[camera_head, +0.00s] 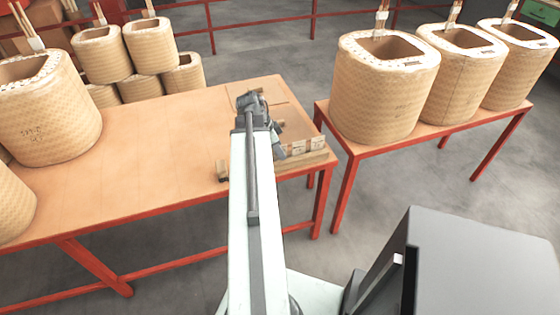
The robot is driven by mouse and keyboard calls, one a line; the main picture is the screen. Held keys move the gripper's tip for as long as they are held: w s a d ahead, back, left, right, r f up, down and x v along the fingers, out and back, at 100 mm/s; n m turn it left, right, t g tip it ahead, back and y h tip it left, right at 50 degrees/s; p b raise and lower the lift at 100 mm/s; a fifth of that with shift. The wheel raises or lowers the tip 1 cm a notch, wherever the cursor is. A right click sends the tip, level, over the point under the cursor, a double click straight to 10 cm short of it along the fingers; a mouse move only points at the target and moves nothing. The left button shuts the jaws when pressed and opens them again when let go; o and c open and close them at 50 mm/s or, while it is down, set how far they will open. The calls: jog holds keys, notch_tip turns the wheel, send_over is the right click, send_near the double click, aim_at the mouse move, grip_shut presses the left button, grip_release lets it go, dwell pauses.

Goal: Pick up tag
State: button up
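Small pale tags with printed marks, one at the left (297,147) and one at the right (317,143), stand side by side on or behind a wooden strip (300,161) at the right end of the orange-topped table (130,150). My arm reaches forward over the table. My gripper (279,153) is at its far end, just left of the tags. It is small and partly hidden by the arm, so I cannot tell whether its fingers are open or whether it touches a tag.
A small wooden block (221,171) sits left of my arm. A flat board (270,90) lies behind it. Large woven coils stand at the table's left (45,110) and on the right table (385,90). Bare floor lies between the tables. The table's middle is clear.

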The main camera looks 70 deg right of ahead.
jog(key=shift+f, duration=0.15)
grip_shut()
notch_tip(320, 180, up, 10)
jog(key=p, duration=1)
jog(key=shift+r+p, duration=0.2)
jog(key=shift+p, duration=0.2)
jog(key=shift+s+f, duration=0.1)
jog(key=shift+f, duration=0.1)
